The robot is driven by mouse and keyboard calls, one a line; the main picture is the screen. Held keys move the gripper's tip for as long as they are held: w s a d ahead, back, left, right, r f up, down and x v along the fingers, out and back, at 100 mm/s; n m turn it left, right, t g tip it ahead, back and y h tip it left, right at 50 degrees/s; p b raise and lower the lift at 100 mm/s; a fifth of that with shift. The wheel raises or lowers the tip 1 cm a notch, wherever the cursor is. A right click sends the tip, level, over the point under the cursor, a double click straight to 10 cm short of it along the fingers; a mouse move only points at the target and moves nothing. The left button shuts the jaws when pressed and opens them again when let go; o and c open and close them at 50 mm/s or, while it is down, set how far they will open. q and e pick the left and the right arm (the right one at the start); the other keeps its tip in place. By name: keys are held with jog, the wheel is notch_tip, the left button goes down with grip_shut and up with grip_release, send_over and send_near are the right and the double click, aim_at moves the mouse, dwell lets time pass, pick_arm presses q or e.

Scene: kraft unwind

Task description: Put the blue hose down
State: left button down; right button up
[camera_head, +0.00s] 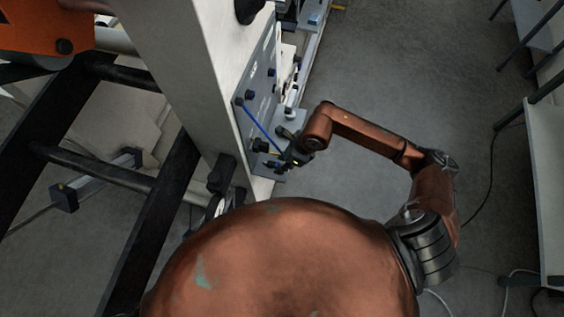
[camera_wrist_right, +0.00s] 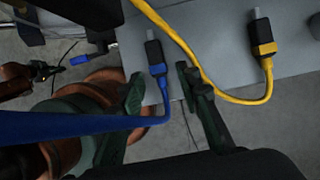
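The blue hose (camera_wrist_right: 80,124) crosses the lower left of the right wrist view, then bends up to a black plug with a metal tip (camera_wrist_right: 154,52) over a grey shelf (camera_wrist_right: 205,30). My right gripper (camera_wrist_right: 160,84) has its two green fingers apart, one on each side of the plug end, with gaps visible between fingers and hose. In the head view, the right gripper (camera_head: 288,158) is at the lower end of the panel, and the blue hose (camera_head: 262,126) runs down toward it. The fingers are small and dark there. My left gripper is in neither view.
A yellow hose (camera_wrist_right: 188,48) with a black plug lies on the shelf, close to the right finger. A grey panel (camera_head: 258,92) with black knobs is fixed to a pale upright post (camera_head: 185,60). Open floor (camera_head: 390,80) lies to the right, before a white bench (camera_head: 545,190).

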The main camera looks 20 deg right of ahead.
jog(key=v, duration=1.2)
jog(key=shift+p, duration=0.45)
